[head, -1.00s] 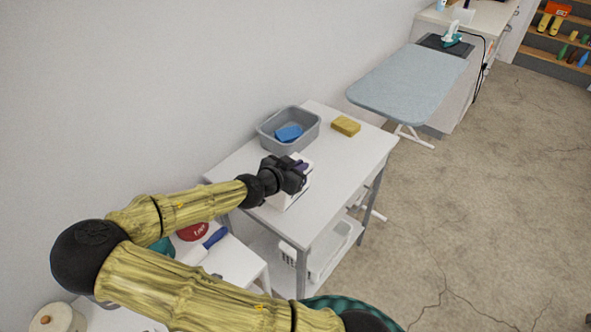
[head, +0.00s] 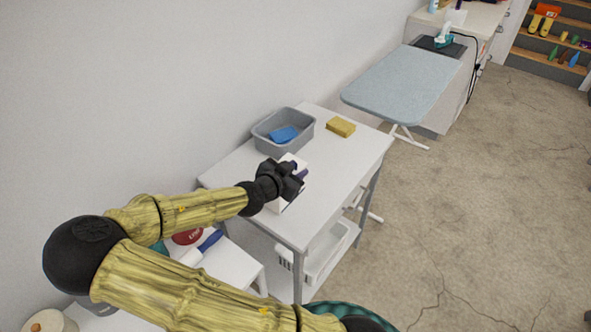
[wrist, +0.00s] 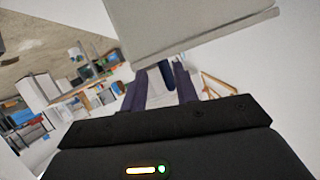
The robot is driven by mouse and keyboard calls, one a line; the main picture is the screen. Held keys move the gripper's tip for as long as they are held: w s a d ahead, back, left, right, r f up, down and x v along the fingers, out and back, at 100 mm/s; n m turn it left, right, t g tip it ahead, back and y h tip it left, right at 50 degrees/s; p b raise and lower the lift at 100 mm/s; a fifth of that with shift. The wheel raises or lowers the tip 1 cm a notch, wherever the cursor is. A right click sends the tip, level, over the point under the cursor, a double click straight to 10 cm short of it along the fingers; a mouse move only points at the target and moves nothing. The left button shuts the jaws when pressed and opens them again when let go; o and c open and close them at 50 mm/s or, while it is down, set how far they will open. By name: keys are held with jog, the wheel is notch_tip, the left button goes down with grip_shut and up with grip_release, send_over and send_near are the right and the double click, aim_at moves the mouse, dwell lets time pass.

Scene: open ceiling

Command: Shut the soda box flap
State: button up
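The white soda box (head: 278,206) stands on the white table, mostly hidden behind my gripper. A white part of it, perhaps the flap (head: 292,158), shows just beyond the gripper. My gripper (head: 301,171) is right over the box. In the wrist view, the dark purple fingers of my gripper (wrist: 160,80) are apart, with nothing clearly held between them. A pale grey panel (wrist: 190,28) fills the top of that view, close to the fingertips. It looks like part of the box, but I cannot tell which part, or whether the fingers touch it.
A grey basin (head: 262,140) with a blue item (head: 283,134) and a yellow sponge (head: 341,127) sit at the table's back. The table top (head: 335,165) is clear right of the box. An ironing board (head: 405,84) stands beyond. White baskets (head: 325,255) are below.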

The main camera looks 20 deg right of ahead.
jog(key=shift+s+r, duration=0.1)
jog(key=p+v, duration=0.1)
jog(key=v, duration=1.6)
jog(key=shift+s+p, duration=0.15)
jog(key=shift+p, duration=0.2)
jog(key=s+d+f+n+g+y+p, duration=0.4)
jog(key=s+d+f+n+g+y, duration=0.15)
jog(key=s+f+g, duration=0.35)
jog(key=w+a+r+n+t+y+p, duration=0.1)
jog(key=a+r+n+t+y+p, duration=0.2)
jog(key=r, duration=1.1)
jog(key=n+t+y+p, duration=0.1)
jog(key=n+y, duration=0.2)
jog(key=n, duration=0.2)
jog(key=shift+w+r, duration=0.2)
jog(key=shift+r, duration=0.1)
